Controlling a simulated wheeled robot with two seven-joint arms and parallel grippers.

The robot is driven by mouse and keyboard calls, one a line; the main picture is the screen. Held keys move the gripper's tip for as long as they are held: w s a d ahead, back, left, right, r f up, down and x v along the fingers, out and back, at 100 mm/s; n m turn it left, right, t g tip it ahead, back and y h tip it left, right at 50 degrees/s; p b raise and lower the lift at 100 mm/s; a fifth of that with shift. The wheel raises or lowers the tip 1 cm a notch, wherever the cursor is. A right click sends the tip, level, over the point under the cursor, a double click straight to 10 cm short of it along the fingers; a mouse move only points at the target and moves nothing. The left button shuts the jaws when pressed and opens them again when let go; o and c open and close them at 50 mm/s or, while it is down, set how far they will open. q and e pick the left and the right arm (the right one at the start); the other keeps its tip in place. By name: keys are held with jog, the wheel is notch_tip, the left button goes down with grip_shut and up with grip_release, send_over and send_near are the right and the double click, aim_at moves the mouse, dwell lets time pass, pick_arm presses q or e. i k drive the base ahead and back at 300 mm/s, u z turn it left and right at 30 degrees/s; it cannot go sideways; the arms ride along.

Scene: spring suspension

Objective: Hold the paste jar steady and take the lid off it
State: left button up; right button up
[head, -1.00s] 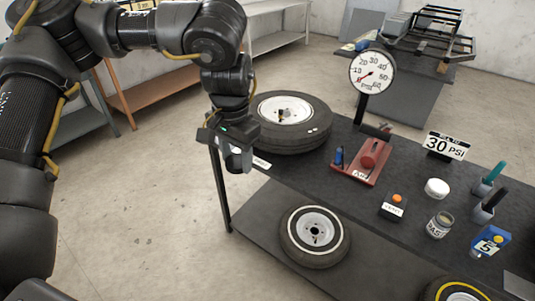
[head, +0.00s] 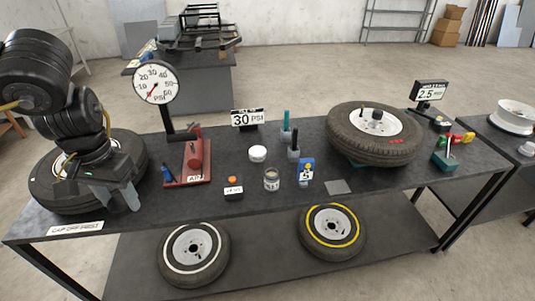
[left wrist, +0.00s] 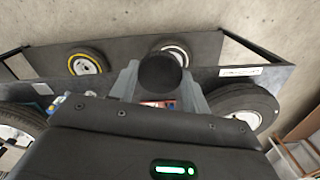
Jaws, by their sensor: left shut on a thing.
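The paste jar (head: 271,182) stands upright near the middle of the table, with a grey rim and its mouth uncovered. A white round lid (head: 257,154) lies on the table just behind it, apart from the jar. My left gripper (head: 119,196) is at the table's left end, in front of the left tyre and well away from the jar. In the left wrist view my left gripper (left wrist: 158,88) is shut on a round black thing (left wrist: 160,72), which looks like a cap. My right gripper is not in view.
A red tool base (head: 190,172) and a pressure gauge (head: 156,82) stand between my left gripper and the jar. A box with an orange button (head: 233,188) and a blue device (head: 306,172) flank the jar. A tyre (head: 372,145) lies to the right.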

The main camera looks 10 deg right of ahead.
aim_at(272, 178)
jog(key=z, duration=0.2)
jog(key=i, duration=1.25)
jog(key=z, duration=1.9)
